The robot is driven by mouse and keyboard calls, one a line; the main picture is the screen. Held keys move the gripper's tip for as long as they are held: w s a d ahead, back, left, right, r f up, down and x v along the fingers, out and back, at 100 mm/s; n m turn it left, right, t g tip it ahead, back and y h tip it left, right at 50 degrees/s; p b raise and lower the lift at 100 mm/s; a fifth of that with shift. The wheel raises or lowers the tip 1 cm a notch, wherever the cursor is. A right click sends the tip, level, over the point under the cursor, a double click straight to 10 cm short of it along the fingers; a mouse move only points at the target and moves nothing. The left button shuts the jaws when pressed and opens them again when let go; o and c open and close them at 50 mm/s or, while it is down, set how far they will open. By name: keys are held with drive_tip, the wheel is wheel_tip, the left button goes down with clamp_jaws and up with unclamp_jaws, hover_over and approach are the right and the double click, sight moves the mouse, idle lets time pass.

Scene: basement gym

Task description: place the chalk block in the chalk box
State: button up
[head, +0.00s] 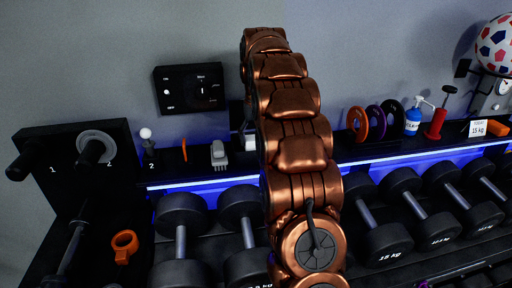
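My copper arm rises through the middle of the head view and hides much of the shelf behind it. A dark part (237,114) shows just left of the arm and may be my gripper; its fingers are mostly hidden, so I cannot tell whether it is open or shut. A small white piece (249,142) shows below it at the arm's left edge and may be the chalk block. I cannot tell whether it is held or resting on something. I cannot make out a chalk box for certain.
A blue-lit shelf (400,158) runs along the wall. It carries a grey brush-like item (219,154), several coloured rings (357,124), a blue spray bottle (413,118), a red pump (436,122) and an orange block (497,128). Dumbbells (386,241) fill the rack below. A black control panel (189,88) hangs left.

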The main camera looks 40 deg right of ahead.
sight(256, 137)
drive_tip(key=shift+f+p, duration=0.55)
drive_tip(key=shift+f, duration=1.2)
drive_tip(key=shift+f, duration=0.2)
drive_tip(key=o, duration=1.2)
drive_tip(key=shift+r, duration=0.1)
drive_tip(key=shift+r+b, duration=1.2)
drive_tip(key=shift+r, duration=2.5)
wheel_tip(256, 137, up, 3)
drive_tip(key=shift+f+p, duration=0.1)
drive_tip(key=shift+p, duration=0.7)
drive_tip(key=shift+r+p, duration=1)
drive_tip(key=shift+p, duration=0.05)
drive_tip(key=shift+a, duration=0.1)
